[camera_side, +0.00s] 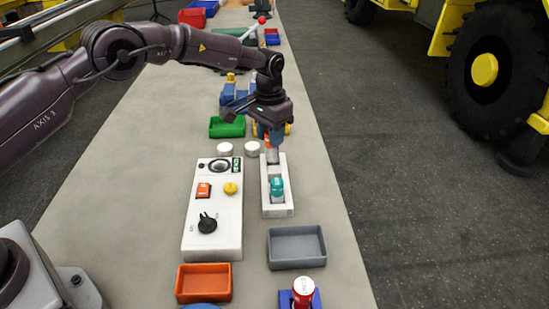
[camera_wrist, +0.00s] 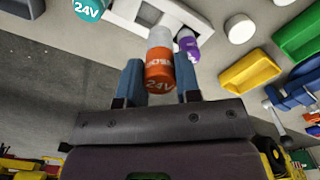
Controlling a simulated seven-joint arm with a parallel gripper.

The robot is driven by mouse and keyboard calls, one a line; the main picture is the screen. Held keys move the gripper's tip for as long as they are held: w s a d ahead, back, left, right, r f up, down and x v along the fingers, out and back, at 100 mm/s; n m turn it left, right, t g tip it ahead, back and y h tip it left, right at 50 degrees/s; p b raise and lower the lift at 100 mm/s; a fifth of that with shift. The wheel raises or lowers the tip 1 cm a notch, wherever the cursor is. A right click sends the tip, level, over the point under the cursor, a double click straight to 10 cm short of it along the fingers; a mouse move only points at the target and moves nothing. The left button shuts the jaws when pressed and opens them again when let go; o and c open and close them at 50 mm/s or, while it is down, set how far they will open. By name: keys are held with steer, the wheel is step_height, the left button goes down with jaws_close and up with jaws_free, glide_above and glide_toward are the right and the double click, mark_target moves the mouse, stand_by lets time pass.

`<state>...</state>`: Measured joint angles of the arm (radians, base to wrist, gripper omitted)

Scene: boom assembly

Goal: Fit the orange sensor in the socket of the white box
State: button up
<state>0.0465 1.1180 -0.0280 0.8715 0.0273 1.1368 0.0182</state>
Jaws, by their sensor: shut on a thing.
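In the side view my gripper (camera_side: 270,136) is over the far end of the white box (camera_side: 279,211), with a bit of orange showing at the fingers. The white box also shows in the wrist view (camera_wrist: 150,13), beyond the sensor tip. I cannot tell whether the tip touches a socket. A teal sensor (camera_side: 277,187) stands in the near part of the box.
A purple sensor (camera_wrist: 188,44) is close beside the orange one. A white control panel (camera_side: 228,238) with a black knob lies left of the box. Two white cylinders (camera_side: 225,149) and a green tray (camera_side: 220,131) are nearby. A grey tray (camera_side: 297,262) is in front.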

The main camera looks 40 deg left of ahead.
steer(key=s+a+r+n, duration=0.1)
steer(key=s+a+r, duration=0.3)
steer(key=a, duration=0.5)
steer(key=s+a+f+m, duration=0.1)
steer(key=s+a+f, duration=0.1)
steer(key=f, duration=0.4)
steer(key=shift+s+f, duration=0.2)
steer(key=shift+s, duration=0.5)
steer(key=shift+f, duration=0.8)
stand_by(0.9)
steer(key=shift+f, duration=1.3)
steer(key=o, duration=1)
step_height(320, 180, up, 7)
steer(key=shift+r, duration=0.1)
